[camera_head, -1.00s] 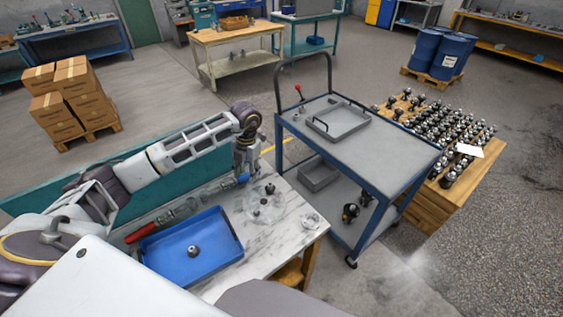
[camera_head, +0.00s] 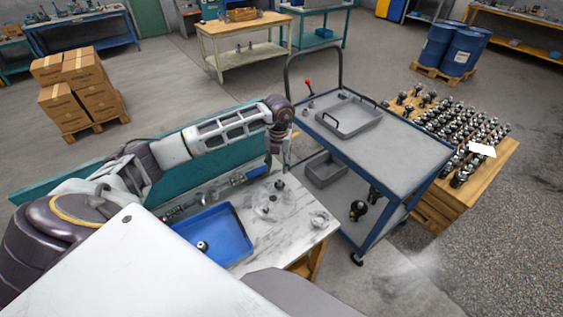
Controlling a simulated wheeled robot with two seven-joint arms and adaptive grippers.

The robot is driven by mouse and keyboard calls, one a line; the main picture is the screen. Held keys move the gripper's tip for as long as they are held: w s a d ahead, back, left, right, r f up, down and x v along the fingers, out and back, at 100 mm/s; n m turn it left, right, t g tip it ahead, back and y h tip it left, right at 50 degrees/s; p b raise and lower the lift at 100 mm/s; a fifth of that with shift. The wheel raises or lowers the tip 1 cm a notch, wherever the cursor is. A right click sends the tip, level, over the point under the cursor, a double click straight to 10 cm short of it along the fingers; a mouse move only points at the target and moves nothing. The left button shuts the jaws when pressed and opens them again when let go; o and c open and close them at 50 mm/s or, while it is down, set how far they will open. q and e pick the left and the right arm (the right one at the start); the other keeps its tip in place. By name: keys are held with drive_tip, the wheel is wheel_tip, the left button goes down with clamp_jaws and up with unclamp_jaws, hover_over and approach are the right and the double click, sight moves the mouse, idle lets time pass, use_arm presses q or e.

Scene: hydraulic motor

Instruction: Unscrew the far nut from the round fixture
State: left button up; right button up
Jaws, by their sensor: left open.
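The round fixture (camera_head: 262,212) is a pale, clear-looking disc on the white marble-topped bench. Two small dark pieces stand up from it. The far nut (camera_head: 279,185) is the one at its back edge; the other piece (camera_head: 271,198) is nearer the middle. My left gripper (camera_head: 272,163) hangs down behind the fixture, above and close to the far nut in the picture. It is open, with its fingers small and partly blurred against the teal panel. I cannot tell whether it touches the nut. My right gripper is out of view.
A blue tray (camera_head: 232,240) with a dark nut (camera_head: 202,246) in it lies left of the fixture. A tool with a blue part (camera_head: 240,178) lies behind the tray. A small ring part (camera_head: 319,219) is at the right. A blue-framed cart (camera_head: 395,150) stands beyond the bench.

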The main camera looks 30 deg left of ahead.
use_arm(q)
drive_tip(key=shift+w+d+n, duration=0.15)
drive_tip(key=shift+w+n, duration=0.05)
drive_tip(key=shift+n, duration=0.65)
drive_tip(key=shift+w+d+n, duration=0.1)
drive_tip(key=shift+w+n, duration=0.05)
drive_tip(key=shift+n, duration=0.7)
drive_tip(key=shift+f, duration=0.15)
